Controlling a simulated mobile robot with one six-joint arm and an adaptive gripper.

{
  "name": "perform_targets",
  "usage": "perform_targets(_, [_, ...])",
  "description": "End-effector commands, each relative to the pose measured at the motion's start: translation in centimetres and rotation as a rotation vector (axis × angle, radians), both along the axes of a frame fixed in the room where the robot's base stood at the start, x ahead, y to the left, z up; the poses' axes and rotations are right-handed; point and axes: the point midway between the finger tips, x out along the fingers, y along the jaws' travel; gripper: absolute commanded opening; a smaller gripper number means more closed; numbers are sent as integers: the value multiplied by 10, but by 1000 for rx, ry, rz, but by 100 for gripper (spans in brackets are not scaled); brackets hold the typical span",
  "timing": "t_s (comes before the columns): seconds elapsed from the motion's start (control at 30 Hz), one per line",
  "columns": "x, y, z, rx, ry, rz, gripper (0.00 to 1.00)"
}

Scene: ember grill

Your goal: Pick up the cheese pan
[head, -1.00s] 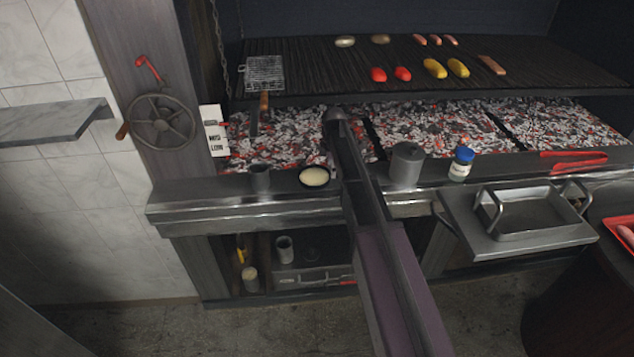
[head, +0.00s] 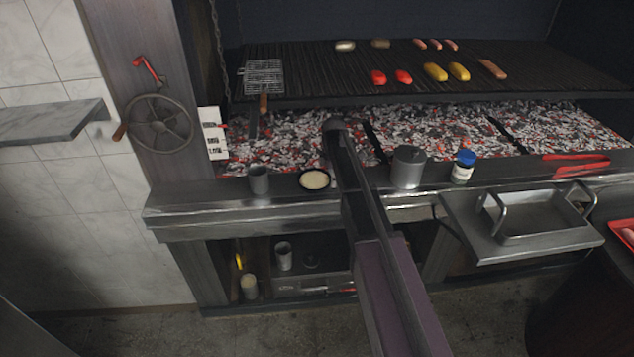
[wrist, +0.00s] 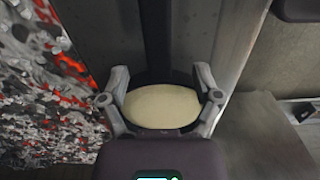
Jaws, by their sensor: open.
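The cheese pan (head: 315,180) is a small round black pan with a pale cream filling. It sits on the front metal ledge of the grill, left of my arm in the head view. In the wrist view the cheese pan (wrist: 162,106) lies between the fingers of my gripper (wrist: 160,92). The fingers are open, one on each side of the pan's rim. I cannot tell whether either finger touches it. A dark strip, perhaps its handle, runs up from the pan in the wrist view. My gripper's fingers are hidden behind the arm in the head view.
A metal cup (head: 259,180) stands left of the pan, and a lidded metal pot (head: 408,167) and blue-capped jar (head: 463,167) stand to the right. Glowing coals (head: 290,135) lie behind the ledge. A metal tray (head: 540,215) sits at the right.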

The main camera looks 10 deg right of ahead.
Motion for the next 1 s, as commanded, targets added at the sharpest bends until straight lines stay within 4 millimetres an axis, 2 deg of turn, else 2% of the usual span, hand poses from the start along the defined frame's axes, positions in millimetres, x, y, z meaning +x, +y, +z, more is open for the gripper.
perform_targets(0.03, [0,0,0,0,0,0,81])
perform_targets(0.07, [0,0,0,0,0,0,75])
perform_targets(0.3, [0,0,0,0,0,0,4])
perform_targets(0.33, [0,0,0,0,0,1,0])
perform_targets(0.77, [0,1,1,1,0,1,0])
perform_targets(1.0, [0,1,8,1,0,1,0])
